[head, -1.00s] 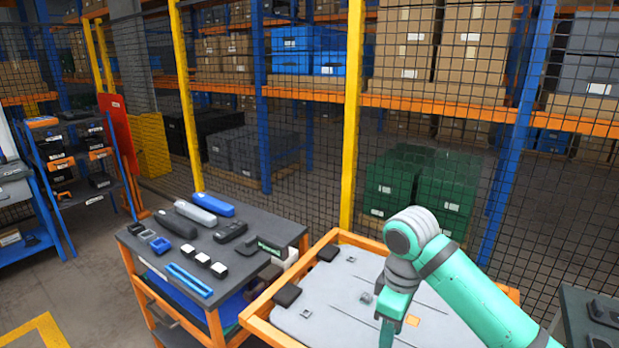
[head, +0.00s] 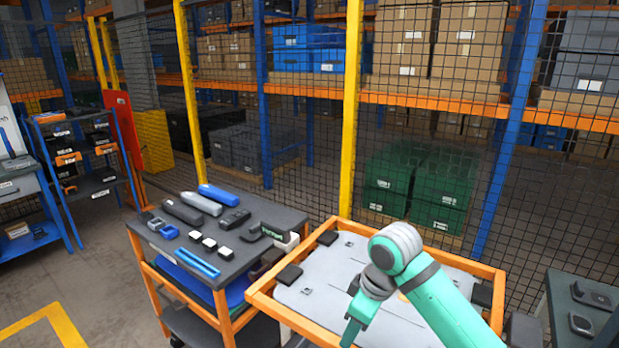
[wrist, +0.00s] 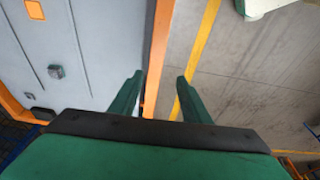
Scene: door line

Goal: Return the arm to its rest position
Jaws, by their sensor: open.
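My arm (head: 432,290) reaches in from the lower right of the head view, bent over an orange-framed work table with a grey panel (head: 322,292). The gripper's end is cut off or hidden at the bottom of the head view. In the wrist view my gripper (wrist: 160,92) shows two green fingers spread apart with nothing between them. The fingers point down past the orange edge of the frame (wrist: 157,50), with floor visible to the right.
A dark-topped cart (head: 235,262) with tools, blue parts and small blocks stands left of the table. A dark surface with devices (head: 585,305) is at the right. A mesh fence with yellow posts (head: 351,110) stands behind. Grey floor (head: 110,250) is open at left.

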